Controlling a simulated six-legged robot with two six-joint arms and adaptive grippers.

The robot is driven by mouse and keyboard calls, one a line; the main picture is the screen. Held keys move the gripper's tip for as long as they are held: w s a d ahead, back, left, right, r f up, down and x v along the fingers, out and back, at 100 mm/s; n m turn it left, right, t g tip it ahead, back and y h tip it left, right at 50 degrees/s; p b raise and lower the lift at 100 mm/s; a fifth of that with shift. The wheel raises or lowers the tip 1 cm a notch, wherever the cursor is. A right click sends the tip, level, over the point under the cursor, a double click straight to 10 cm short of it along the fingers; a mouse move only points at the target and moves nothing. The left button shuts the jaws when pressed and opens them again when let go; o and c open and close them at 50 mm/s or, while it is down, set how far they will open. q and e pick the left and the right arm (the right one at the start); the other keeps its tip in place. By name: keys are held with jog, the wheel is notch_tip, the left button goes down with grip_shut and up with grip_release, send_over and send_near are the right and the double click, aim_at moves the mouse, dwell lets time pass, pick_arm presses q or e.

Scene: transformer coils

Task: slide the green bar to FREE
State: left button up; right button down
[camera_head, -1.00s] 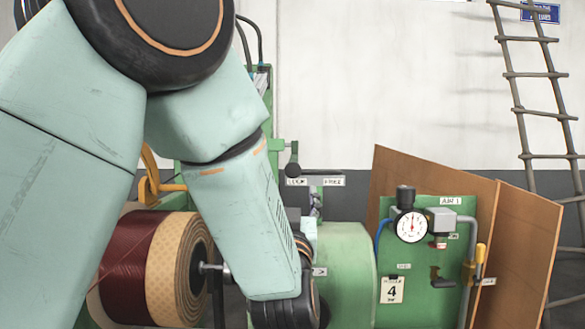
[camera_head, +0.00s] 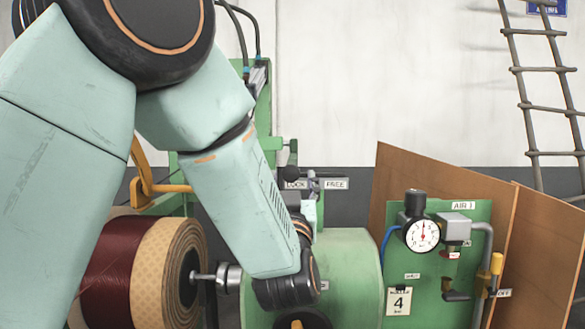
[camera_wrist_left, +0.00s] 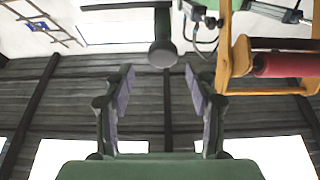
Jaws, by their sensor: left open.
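The green bar (camera_head: 277,144) is a short piece on the green machine post, with a dark rounded knob (camera_head: 290,174) below it. The knob stands beside the LOCK label (camera_head: 296,184), left of the FREE label (camera_head: 335,184). My left gripper (camera_wrist_left: 160,76) is open and empty in the left wrist view. A dark knob on a stem (camera_wrist_left: 163,54) shows between and beyond its fingertips; I cannot see contact. In the head view, my left wrist hides most of the fingers. My right gripper is not in view.
A dark red coil (camera_head: 112,265) stands at left. A green drum (camera_head: 352,265) is right of my wrist. A panel with a gauge (camera_head: 422,235) and brown boards (camera_head: 540,245) stand farther right. A yellow frame (camera_wrist_left: 236,55) is at right in the wrist view.

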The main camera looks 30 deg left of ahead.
aim_at(290, 172)
pick_arm(q)
jog(key=w+a, duration=0.1)
jog(key=w+a+r, duration=0.1)
jog(key=w+a, duration=0.1)
jog(key=shift+w+p, duration=0.2)
jog(key=shift+p, duration=0.1)
jog(key=shift+w, duration=0.25)
jog(key=shift+w+r, duration=0.1)
jog(key=shift+s+d+r, duration=0.2)
jog(key=shift+s+d, duration=0.05)
jog(key=shift+d, duration=0.1)
jog(key=shift+a, duration=0.25)
jog(key=shift+c, duration=0.7)
jog(key=shift+w+a+f, duration=0.2)
jog(key=shift+w+f, duration=0.05)
jog(key=c, duration=0.3)
jog(key=shift+d, duration=0.2)
jog(key=c, duration=0.3)
grip_shut()
